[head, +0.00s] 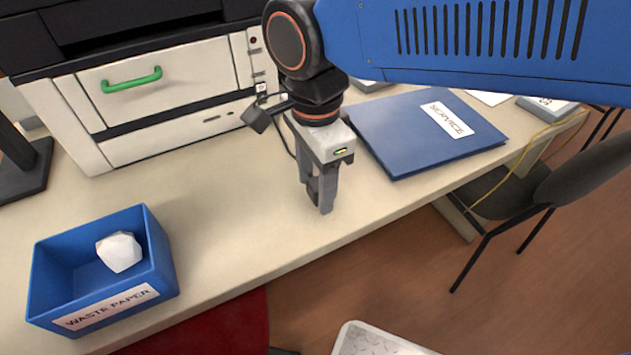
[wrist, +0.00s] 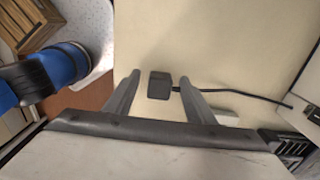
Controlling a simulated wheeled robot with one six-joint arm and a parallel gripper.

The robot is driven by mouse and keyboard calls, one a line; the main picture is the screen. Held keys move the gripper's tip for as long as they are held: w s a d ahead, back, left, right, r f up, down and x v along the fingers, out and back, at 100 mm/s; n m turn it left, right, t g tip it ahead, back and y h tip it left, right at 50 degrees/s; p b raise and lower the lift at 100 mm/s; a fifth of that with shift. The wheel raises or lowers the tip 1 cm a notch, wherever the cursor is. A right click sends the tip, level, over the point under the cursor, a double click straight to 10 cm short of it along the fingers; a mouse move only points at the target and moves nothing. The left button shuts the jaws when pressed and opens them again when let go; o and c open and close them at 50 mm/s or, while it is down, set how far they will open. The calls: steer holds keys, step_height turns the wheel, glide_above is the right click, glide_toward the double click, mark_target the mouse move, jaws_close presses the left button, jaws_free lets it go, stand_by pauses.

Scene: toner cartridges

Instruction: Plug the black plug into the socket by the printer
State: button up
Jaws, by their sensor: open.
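The black plug (wrist: 159,85) is a small dark block on the cream tabletop in the wrist view. Its black cable runs right toward the edge of the view. My gripper (head: 318,196) points down over the table in front of the printer. In the wrist view, its two fingers (wrist: 159,79) are open, with the plug showing between their tips and not clamped. I cannot tell the height gap. In the head view the gripper hides the plug. The printer (head: 165,80) stands at back left, with a column of small fittings (head: 259,72) on its right front. I cannot clearly identify the socket.
A blue waste paper box (head: 165,255) with a crumpled white ball (head: 119,251) stands at front left. A blue service folder (head: 400,140) lies right of my gripper. The table's front edge is close. A dark chair (head: 590,185) stands at right.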

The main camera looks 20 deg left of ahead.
mark_target(315, 184)
steer(key=shift+f, duration=0.15)
steer(key=shift+c, duration=0.6)
steer(key=c, duration=1)
steer(key=o, duration=0.4)
steer(key=shift+c, duration=0.2)
steer(key=c, duration=0.3)
steer(key=shift+r, duration=1.95)
steer(key=shift+r, duration=1.85)
steer(key=shift+a, duration=0.15)
